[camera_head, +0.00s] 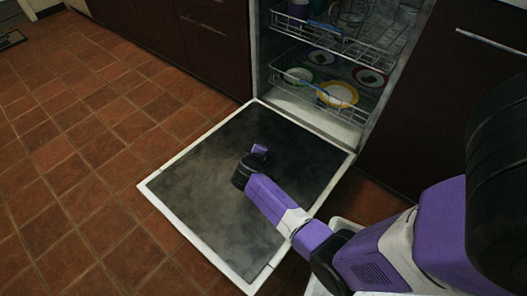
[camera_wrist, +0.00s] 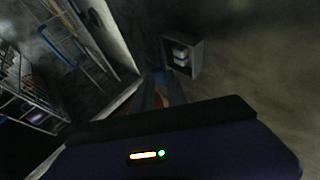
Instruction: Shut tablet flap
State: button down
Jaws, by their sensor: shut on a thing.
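The dishwasher door (camera_head: 230,215) is folded down flat, its dark inner panel facing up. In the wrist view, a small grey tablet compartment (camera_wrist: 196,60) stands open on the panel, with a pale block (camera_wrist: 180,54) inside. My gripper (camera_head: 260,150) is low over the panel's upper middle and hides the compartment in the head view. In the wrist view, the fingertips (camera_wrist: 160,90) are beside the compartment's left side. They appear shut on the tablet flap, which is dark and mostly hidden between them.
The dishwasher's lower rack (camera_head: 320,85) holds plates and bowls and stands behind the door's hinge side. An upper rack (camera_head: 345,30) is above it. Dark cabinets (camera_head: 200,45) flank the opening. The tiled floor (camera_head: 75,150) at left is clear.

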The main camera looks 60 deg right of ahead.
jog(key=h+b, duration=0.1)
jog(key=a+f+h+b, duration=0.1)
jog(key=f+h, duration=0.1)
jog(key=shift+w+a+f+n+b, duration=0.2)
jog(key=shift+w+a+n+b, duration=0.05)
jog(key=shift+a+n+b, duration=0.15)
jog(key=shift+a+f+n+h, duration=0.2)
jog(key=shift+f+h, duration=0.15)
jog(key=shift+h, duration=0.3)
jog(key=shift+a+f+n+h, duration=0.1)
jog(key=shift+f+n+h, duration=0.15)
jog(key=shift+h, duration=0.4)
jog(key=shift+f, duration=0.1)
jog(key=shift+d, duration=0.1)
jog(key=c, duration=1.4)
grip_release()
jog(key=shift+f, duration=0.1)
jog(key=shift+g, duration=0.3)
